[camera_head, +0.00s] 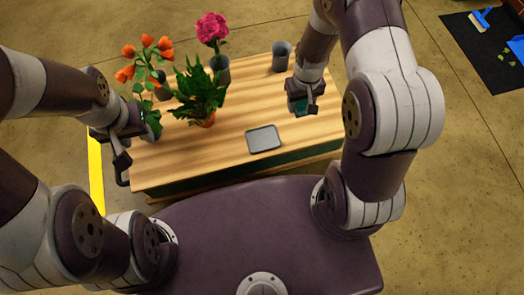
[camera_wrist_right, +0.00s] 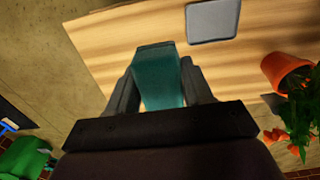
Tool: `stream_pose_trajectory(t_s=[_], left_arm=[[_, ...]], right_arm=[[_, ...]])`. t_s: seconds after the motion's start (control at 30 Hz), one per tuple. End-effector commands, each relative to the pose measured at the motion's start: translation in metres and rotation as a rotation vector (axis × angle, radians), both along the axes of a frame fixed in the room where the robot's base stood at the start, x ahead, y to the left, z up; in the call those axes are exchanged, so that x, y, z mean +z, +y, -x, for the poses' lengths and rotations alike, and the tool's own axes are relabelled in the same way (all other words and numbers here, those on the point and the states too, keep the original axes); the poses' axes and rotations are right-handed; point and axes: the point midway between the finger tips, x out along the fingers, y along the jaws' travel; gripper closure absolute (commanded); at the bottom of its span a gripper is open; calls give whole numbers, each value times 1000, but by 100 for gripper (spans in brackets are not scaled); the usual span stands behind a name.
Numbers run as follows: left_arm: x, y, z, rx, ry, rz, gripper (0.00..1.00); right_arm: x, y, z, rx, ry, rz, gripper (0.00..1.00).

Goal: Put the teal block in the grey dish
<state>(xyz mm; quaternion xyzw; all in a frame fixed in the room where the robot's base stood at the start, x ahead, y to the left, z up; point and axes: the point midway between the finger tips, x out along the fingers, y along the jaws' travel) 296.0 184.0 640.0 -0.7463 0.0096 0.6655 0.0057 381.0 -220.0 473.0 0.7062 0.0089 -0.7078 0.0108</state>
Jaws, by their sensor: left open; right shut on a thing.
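The teal block (camera_wrist_right: 160,78) is held between the fingers of my right gripper (camera_wrist_right: 160,92), seen close in the right wrist view. In the head view my right gripper (camera_head: 303,105) is over the right part of the table, and only a little teal shows there. The grey dish (camera_head: 263,139) lies flat near the table's front edge, left of and nearer than my right gripper. The dish also shows at the top of the right wrist view (camera_wrist_right: 212,20), apart from the block. My left gripper (camera_head: 121,150) is open and empty at the table's left edge.
A leafy green plant in an orange pot (camera_head: 205,120) stands left of the dish. Orange flowers (camera_head: 147,60), a pink flower (camera_head: 212,28) and a grey cup (camera_head: 281,56) stand farther back. The wooden table (camera_head: 185,165) is clear around the dish.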

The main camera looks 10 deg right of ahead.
Motion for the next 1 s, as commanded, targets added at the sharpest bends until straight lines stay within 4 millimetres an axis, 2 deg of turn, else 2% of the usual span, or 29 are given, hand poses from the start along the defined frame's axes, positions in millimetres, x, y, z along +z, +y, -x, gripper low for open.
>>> stream_pose_trajectory(t_s=[0.03,0.1,0.27,0.37,0.5,0.6,0.7,0.83,1.0], left_arm=[[-40,0,0,0,-1,0,57],[-55,0,0,0,-2,0,57],[-71,0,0,0,-2,0,57],[-85,0,-1,0,-3,0,57],[-110,0,0,0,-2,0,57],[-122,0,0,0,-2,0,57],[-129,0,0,0,-2,0,57],[-135,0,0,0,-2,0,57],[-162,0,0,0,-2,0,57]], right_arm=[[-34,-2,2,1,-3,1,78],[-42,-3,5,4,-3,1,78],[-52,0,9,9,-1,0,78],[-67,22,8,14,0,0,78],[-94,65,4,16,-1,0,78],[-108,90,2,13,-1,0,78],[-114,105,0,10,-1,0,78],[-122,112,0,7,-1,0,78],[-156,111,0,6,1,1,78]])
